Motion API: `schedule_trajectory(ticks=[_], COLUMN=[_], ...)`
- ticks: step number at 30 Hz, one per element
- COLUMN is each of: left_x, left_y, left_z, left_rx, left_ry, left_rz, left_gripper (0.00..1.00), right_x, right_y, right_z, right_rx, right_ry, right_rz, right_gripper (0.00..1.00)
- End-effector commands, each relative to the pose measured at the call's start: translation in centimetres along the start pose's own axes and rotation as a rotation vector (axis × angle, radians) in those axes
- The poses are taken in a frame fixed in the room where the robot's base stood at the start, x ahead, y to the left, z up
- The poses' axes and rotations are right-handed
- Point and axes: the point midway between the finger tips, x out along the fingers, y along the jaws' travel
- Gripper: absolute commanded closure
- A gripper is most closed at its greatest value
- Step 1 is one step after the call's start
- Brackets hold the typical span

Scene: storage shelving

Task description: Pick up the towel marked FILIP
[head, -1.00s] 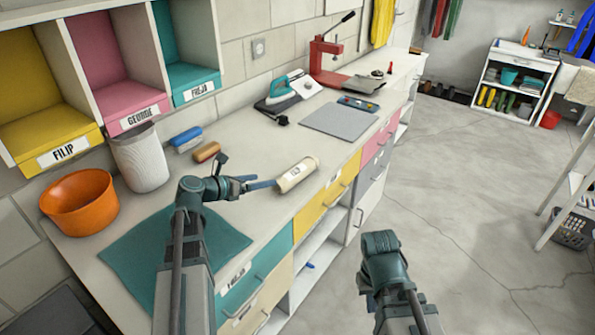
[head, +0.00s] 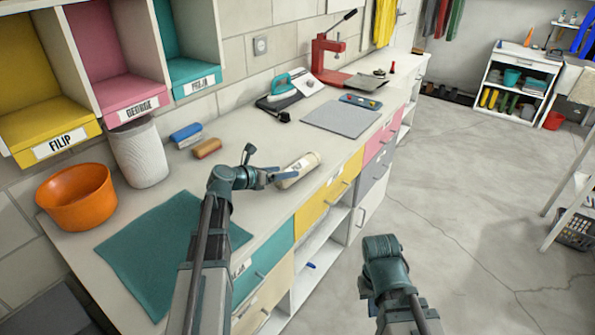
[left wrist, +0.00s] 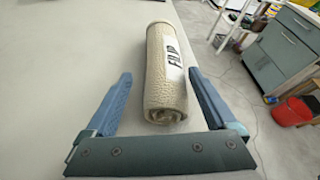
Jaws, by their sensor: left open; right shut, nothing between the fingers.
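The towel marked FILIP (head: 298,170) is a cream roll with a white label, lying on the grey worktop near its front edge. In the left wrist view the towel (left wrist: 165,75) lies ahead, its near end between the fingertips, with its label reading FILIP. My left gripper (head: 283,177) is open at the towel's near end; in the left wrist view the gripper (left wrist: 160,80) has one finger on each side, with a gap on the left and a smaller one on the right. My right gripper (head: 370,300) is low in front of the counter, its fingers mostly hidden.
A teal mat (head: 165,250) and an orange bowl (head: 77,198) lie to the left. A white ribbed bin (head: 138,155), a blue brush (head: 186,132) and a brown brush (head: 207,148) stand behind. A grey mat (head: 341,119) lies beyond. A yellow FILIP cubby (head: 45,120) is at left.

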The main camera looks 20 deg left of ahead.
Motion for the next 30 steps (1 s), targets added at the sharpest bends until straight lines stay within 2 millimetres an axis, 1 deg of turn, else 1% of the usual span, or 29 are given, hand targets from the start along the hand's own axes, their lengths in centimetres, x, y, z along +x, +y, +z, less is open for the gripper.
schedule_trajectory(ticks=[9,12,17,20,21,23,24,26,30], left_x=[4.5,4.9,4.8,4.8,4.8,4.8,4.8,4.8,4.8], left_y=[-0.2,-0.2,-0.3,-0.3,-0.3,-0.3,-0.3,-0.3,-0.3], left_z=[0.0,0.1,0.2,0.2,0.2,0.2,0.2,0.2,0.2], left_rx=[0.001,0.001,0.000,0.000,0.000,0.000,0.000,0.000,0.000], left_ry=[0.000,0.000,0.000,0.000,0.000,0.000,0.000,0.000,0.000], left_rz=[-0.003,-0.001,-0.001,-0.001,-0.001,-0.001,-0.001,-0.001,-0.001], left_gripper=[0.10,0.10,0.10,0.26,0.33,0.44,0.51,0.62,0.87], right_x=[1.6,1.6,1.5,1.5,1.5,1.5,1.5,1.5,1.5], right_y=[-0.1,-0.1,-0.1,-0.1,-0.1,-0.1,-0.1,-0.1,-0.1], right_z=[-0.1,-0.1,-0.1,-0.1,-0.1,-0.1,-0.1,-0.1,-0.1], right_rx=[0.000,0.000,0.000,0.000,0.000,0.000,0.000,0.000,0.000], right_ry=[0.000,0.000,0.000,0.000,0.000,0.000,0.000,0.000,0.000], right_rz=[0.000,0.000,0.000,0.000,0.000,0.000,0.000,0.000,0.000], right_gripper=[1.00,1.00,1.00,1.00,1.00,1.00,1.00,1.00,1.00])
